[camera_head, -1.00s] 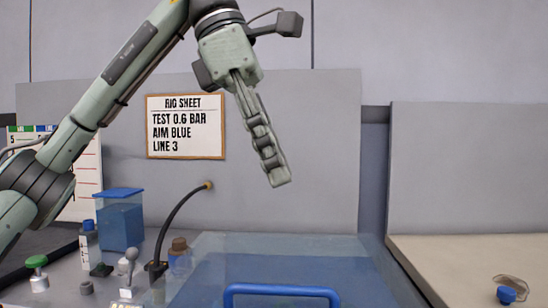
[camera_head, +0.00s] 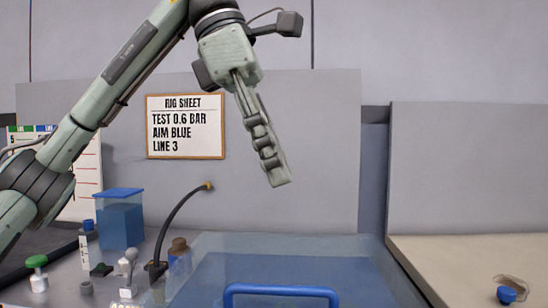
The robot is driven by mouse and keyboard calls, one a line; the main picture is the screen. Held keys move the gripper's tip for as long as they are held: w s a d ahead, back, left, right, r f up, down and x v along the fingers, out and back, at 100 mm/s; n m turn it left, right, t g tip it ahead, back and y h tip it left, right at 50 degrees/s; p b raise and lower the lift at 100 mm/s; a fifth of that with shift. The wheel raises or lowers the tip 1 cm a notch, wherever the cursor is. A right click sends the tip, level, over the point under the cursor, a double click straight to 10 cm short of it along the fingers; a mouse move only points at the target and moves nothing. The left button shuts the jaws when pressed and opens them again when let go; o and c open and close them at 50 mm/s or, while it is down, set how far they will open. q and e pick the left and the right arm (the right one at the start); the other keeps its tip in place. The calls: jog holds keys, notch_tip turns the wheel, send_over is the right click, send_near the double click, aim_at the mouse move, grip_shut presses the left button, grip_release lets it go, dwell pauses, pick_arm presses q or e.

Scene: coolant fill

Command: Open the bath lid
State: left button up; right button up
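The bath lid (camera_head: 290,244) is a clear, bluish panel at the bottom middle, lying flat as far as I can see. Its blue bar handle (camera_head: 281,290) stands at its near side, partly at the picture's lower edge. My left gripper (camera_head: 279,182) hangs in the air above and behind the handle, pointing down and slightly right, touching nothing. I see its fingers edge-on, one over the other, so their gap is hidden. Nothing shows held in it. My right gripper is out of view.
A blue-lidded tank (camera_head: 120,220), a blue-capped bottle (camera_head: 89,245), a green knob (camera_head: 37,272), a lever (camera_head: 130,265), a black hose (camera_head: 174,220) and a brown-capped jar (camera_head: 179,255) stand left of the lid. A beige worktop (camera_head: 450,262) with a blue-based item (camera_head: 506,294) lies right.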

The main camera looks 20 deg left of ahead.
pick_arm(q)
jog(key=v, duration=1.2)
dwell(0.5)
